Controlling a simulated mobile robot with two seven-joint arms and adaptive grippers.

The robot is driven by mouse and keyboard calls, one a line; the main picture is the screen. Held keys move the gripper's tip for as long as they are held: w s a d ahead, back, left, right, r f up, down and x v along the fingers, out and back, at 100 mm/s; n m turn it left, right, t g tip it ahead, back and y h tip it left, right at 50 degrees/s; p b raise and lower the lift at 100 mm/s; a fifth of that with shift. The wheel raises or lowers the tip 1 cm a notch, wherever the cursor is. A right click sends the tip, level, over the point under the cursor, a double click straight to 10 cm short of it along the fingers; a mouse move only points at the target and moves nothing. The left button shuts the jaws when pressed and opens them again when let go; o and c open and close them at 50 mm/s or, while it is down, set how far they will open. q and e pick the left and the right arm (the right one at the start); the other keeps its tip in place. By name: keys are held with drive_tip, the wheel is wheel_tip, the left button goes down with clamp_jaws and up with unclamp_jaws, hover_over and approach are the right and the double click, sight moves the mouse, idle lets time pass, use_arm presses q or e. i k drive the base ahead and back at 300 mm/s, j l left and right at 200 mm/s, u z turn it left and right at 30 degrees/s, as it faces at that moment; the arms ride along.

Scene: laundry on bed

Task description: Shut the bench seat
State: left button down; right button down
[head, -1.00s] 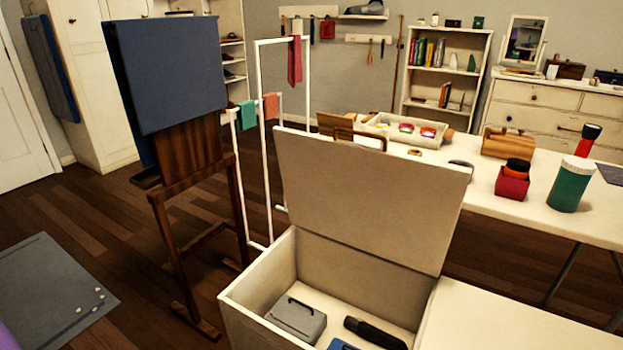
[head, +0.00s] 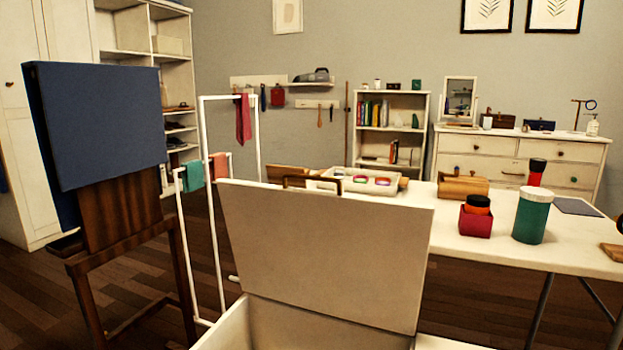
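The bench seat lid (head: 325,258) is a pale, flat panel standing raised, leaning back from the open box. The bench box (head: 272,325) below it shows only its upper inside and left rim at the bottom edge of the head view. Its contents are out of view now. Neither of my grippers shows in the head view.

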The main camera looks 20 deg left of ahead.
sight(361, 260)
drive_tip(key=i+j+z, duration=0.15)
drive_tip(key=j, duration=0.25)
drive_tip(key=i+j+z, duration=0.2)
drive_tip(key=j, duration=0.25)
drive_tip(key=j+z, duration=0.15)
drive_tip(key=j, duration=0.25)
